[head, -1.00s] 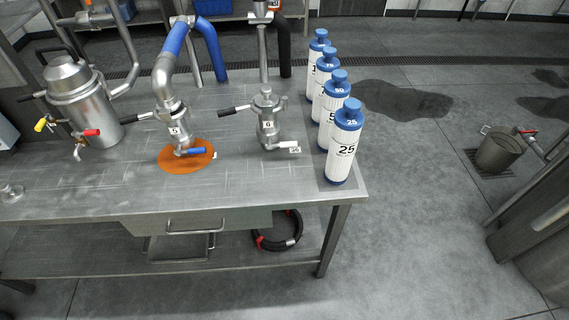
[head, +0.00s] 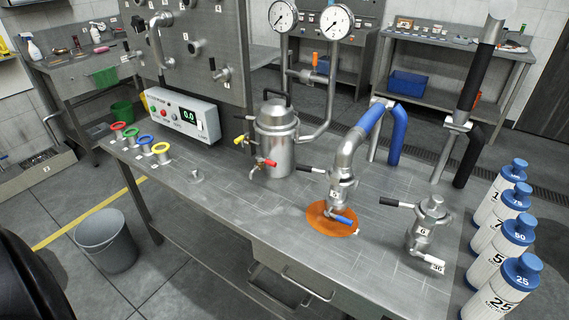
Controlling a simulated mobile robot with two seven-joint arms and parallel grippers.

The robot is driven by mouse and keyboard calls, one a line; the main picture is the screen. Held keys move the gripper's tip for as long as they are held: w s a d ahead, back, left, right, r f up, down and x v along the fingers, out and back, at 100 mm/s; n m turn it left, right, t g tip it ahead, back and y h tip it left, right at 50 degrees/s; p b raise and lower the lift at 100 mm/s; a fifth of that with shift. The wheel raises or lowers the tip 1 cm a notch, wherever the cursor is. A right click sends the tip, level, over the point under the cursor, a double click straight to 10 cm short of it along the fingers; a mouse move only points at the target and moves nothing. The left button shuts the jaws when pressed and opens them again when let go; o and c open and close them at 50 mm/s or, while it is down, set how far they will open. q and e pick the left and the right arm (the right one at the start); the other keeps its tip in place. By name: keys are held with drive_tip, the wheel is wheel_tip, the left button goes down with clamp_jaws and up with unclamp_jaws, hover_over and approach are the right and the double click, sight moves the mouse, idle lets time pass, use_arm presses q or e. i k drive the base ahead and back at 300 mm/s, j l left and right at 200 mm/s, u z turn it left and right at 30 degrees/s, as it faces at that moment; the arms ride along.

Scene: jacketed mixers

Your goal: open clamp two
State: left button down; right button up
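I cannot pick out clamp two by its number. A grey upright panel (head: 205,50) at the back left carries several small fittings and labels too small to read. A steel fitting with a black handle (head: 221,74) sits low on this panel. On the steel table, a fitting labelled 5 (head: 340,190) has a black handle and a blue lever, and stands over an orange patch. Neither of my grippers is in view.
On the steel table (head: 225,205) stand a jacketed vessel (head: 277,140), a control box (head: 183,115) and several coloured rings. Blue-capped bottles (head: 503,285) line the right end. A grey bucket (head: 105,240) stands on the floor at left. The table's front left is mostly clear.

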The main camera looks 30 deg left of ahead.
sight(334, 179)
drive_tip(key=u, duration=0.8)
